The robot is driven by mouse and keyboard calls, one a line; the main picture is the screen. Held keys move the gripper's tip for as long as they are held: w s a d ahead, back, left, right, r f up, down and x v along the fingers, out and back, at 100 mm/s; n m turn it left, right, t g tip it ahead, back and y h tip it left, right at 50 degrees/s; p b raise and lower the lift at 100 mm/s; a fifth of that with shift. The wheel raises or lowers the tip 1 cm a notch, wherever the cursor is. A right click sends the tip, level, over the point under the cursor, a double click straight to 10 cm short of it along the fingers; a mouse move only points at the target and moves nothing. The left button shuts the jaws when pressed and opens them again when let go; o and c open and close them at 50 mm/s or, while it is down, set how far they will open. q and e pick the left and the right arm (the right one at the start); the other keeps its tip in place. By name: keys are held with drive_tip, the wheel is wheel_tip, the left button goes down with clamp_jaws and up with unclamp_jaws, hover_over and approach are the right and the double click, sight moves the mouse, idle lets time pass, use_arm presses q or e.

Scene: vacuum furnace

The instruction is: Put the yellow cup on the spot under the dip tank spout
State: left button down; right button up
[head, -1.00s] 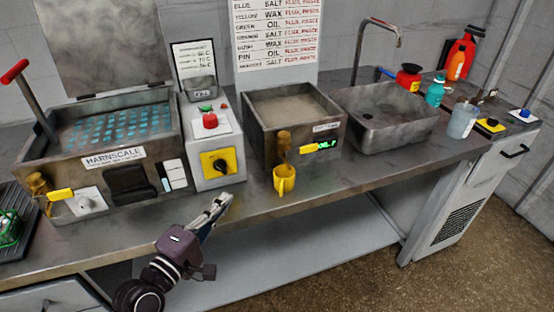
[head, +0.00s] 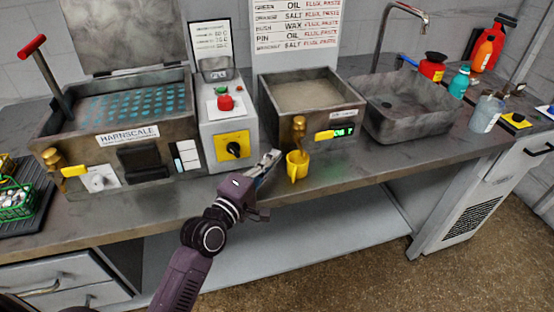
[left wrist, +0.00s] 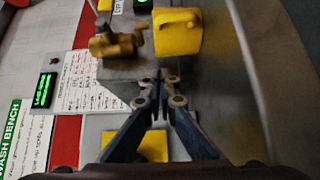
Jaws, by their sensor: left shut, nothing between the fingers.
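The yellow cup (head: 297,166) stands upright on the bench, just below the brass spout (head: 299,126) on the front of the small open tank (head: 312,98). In the left wrist view the cup (left wrist: 178,32) is at the top, beside the brass spout (left wrist: 113,45). My left gripper (head: 272,158) is just left of the cup in the head view, shut and empty, with a small gap to the cup. Its fingertips (left wrist: 160,82) show together in the wrist view, apart from the cup. My right gripper is out of view.
A control box with a red button (head: 225,103) stands left of the small tank, and the Harnscale tank (head: 120,140) is further left. A sink (head: 405,105) is to the right. The bench's front edge (head: 345,182) runs close in front of the cup.

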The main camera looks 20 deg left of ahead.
sight(288, 160)
use_arm(q)
drive_tip(key=shift+d+r, duration=0.1)
drive_tip(key=shift+d, duration=0.55)
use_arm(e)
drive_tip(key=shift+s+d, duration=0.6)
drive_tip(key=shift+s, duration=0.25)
use_arm(q)
drive_tip(key=shift+d+r+p, duration=0.1)
drive_tip(key=shift+d+p, duration=0.8)
drive_tip(key=shift+d, duration=0.3)
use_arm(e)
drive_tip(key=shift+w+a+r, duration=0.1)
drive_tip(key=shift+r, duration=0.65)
use_arm(q)
drive_tip(key=shift+a, duration=0.1)
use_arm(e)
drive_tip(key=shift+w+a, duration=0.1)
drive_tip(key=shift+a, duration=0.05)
